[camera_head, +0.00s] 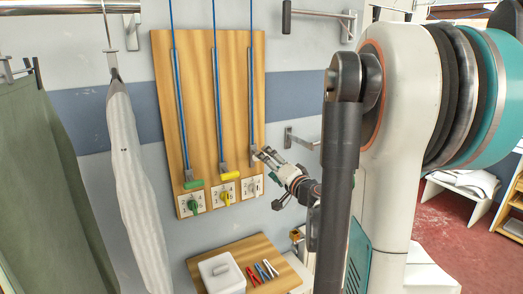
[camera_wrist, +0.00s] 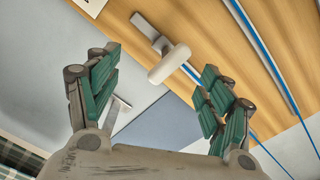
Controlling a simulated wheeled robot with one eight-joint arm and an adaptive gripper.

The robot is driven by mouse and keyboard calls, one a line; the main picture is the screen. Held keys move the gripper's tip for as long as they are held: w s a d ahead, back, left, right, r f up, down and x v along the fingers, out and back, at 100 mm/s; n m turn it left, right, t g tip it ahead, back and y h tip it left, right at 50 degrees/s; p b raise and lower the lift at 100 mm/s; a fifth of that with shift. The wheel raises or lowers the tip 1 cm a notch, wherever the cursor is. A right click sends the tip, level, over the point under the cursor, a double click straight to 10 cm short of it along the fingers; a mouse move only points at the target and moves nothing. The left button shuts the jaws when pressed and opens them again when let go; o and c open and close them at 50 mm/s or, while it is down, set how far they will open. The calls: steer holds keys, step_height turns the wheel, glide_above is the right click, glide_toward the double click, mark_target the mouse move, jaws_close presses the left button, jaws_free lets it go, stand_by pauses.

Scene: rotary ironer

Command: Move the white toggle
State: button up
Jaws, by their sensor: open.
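A wooden wall board (camera_head: 173,100) carries three blue cords with rods, ending in coloured bars, above plates with knobs. In the wrist view, a white rounded bar (camera_wrist: 169,63) on a metal tab, apparently the white toggle, stands out from the board. It lies between and beyond my open fingers, and I see no contact. My gripper (camera_head: 265,154) is at the board's right edge in the head view, by the lower end of the right rod, and hides that rod's bar. A white knob (camera_head: 253,189) on a plate sits below it.
To the left are the green bar (camera_head: 194,184) and yellow bar (camera_head: 230,176), with a green knob (camera_head: 194,204) and yellow knob (camera_head: 225,198) below. A wooden table (camera_head: 235,252) below bears a white box (camera_head: 219,276) and pegs. Hanging cloth (camera_head: 135,165) is at left.

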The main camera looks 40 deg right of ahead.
steer(key=s+a+r+n+p, duration=0.2)
steer(key=s+n+p, duration=0.2)
steer(key=s+n, duration=0.5)
steer(key=n+b, duration=0.1)
steer(key=n, duration=0.2)
glide_toward(254, 148)
steer(key=x, duration=0.4)
steer(key=shift+w+d+f, duration=0.1)
steer(key=shift+w, duration=0.2)
steer(key=shift+c, duration=0.3)
steer(key=c, duration=1.5)
step_height(254, 148, up, 30)
steer(key=p, duration=1.8)
steer(key=shift+o, duration=0.2)
steer(key=shift+r, duration=0.25)
